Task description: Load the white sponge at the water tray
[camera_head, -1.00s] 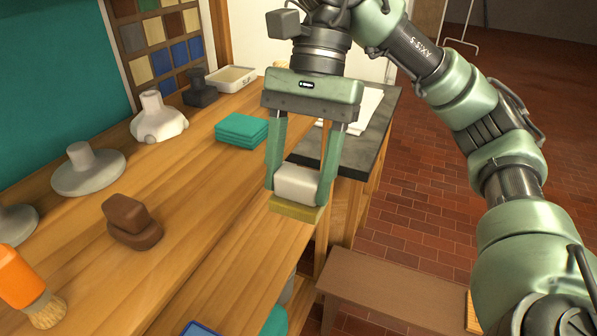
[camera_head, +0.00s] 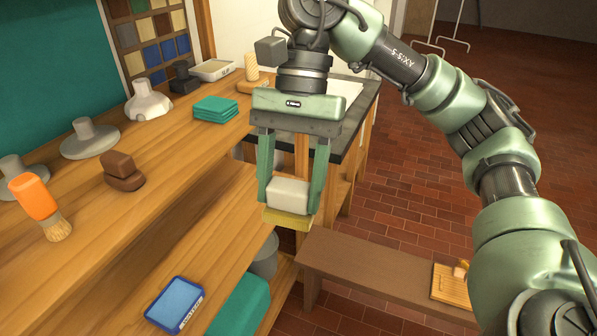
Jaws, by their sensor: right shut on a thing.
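My right gripper (camera_head: 290,197) is shut on the white sponge (camera_head: 289,192), a pale block with a yellowish underside. It holds the sponge up in front of the wooden bench. A blue-rimmed tray (camera_head: 174,304) with a light blue inside and lettering on its rim lies on the lower shelf, below and left of the sponge. A shallow white tray (camera_head: 213,70) stands at the back of the worktop. I cannot tell for sure which is the water tray. The sponge is apart from both. My left gripper is not in view.
The worktop (camera_head: 185,150) carries a teal cloth stack (camera_head: 215,108), a brown block (camera_head: 122,170), an orange-handled brush (camera_head: 38,205) and pale grey stands. A teal bin (camera_head: 240,306) is beside the blue-rimmed tray. A low brown bench (camera_head: 375,270) stands on the brick floor.

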